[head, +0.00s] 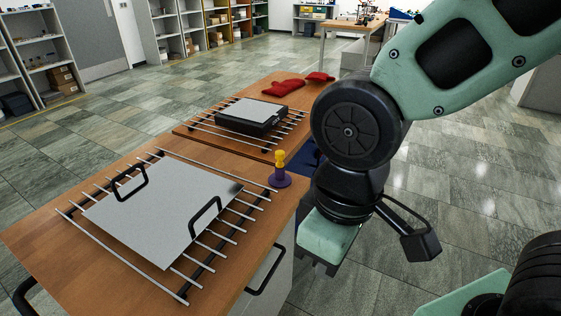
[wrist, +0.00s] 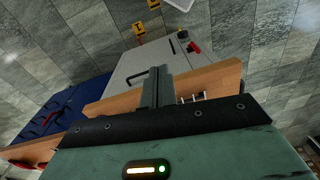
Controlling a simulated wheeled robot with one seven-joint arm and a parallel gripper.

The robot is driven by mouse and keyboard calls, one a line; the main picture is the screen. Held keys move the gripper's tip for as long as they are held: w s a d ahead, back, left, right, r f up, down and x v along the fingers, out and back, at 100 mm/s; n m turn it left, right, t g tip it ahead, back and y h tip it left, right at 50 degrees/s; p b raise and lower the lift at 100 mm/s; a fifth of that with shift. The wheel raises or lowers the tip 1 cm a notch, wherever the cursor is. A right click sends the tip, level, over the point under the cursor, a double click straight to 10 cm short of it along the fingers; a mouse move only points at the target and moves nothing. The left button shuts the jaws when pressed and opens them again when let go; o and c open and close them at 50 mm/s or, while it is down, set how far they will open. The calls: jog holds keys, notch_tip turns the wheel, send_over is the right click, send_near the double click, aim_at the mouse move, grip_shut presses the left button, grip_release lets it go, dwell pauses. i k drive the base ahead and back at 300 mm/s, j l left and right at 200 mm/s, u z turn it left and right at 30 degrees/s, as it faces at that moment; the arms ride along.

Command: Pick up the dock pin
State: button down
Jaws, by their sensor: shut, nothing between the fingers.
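The likely dock pin (head: 280,172), with a yellow knob and a purple round base, stands upright at the right edge of the near wooden worktop (head: 30,232). It stands beside the ends of the metal bars. My gripper (head: 318,266) hangs to the right of the worktop edge, apart from the pin and nearer the camera. In the wrist view, its fingers (wrist: 158,92) are together and empty. I cannot make out the pin in the wrist view.
A grey plate (head: 165,215) with two black handles lies on the bar rack. Behind it, a second worktop (head: 262,92) holds a black box (head: 250,118) and red cloths (head: 285,88). A cabinet handle (head: 266,271) juts out below the near worktop. Tiled floor is open on the right.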

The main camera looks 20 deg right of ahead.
aim_at(279, 153)
jog(key=i+l, duration=0.4)
jog(key=i, duration=0.15)
jog(key=i+l+u, duration=0.1)
jog(key=u, duration=0.3)
jog(key=i+l+u, duration=0.1)
jog(key=u, duration=1.2)
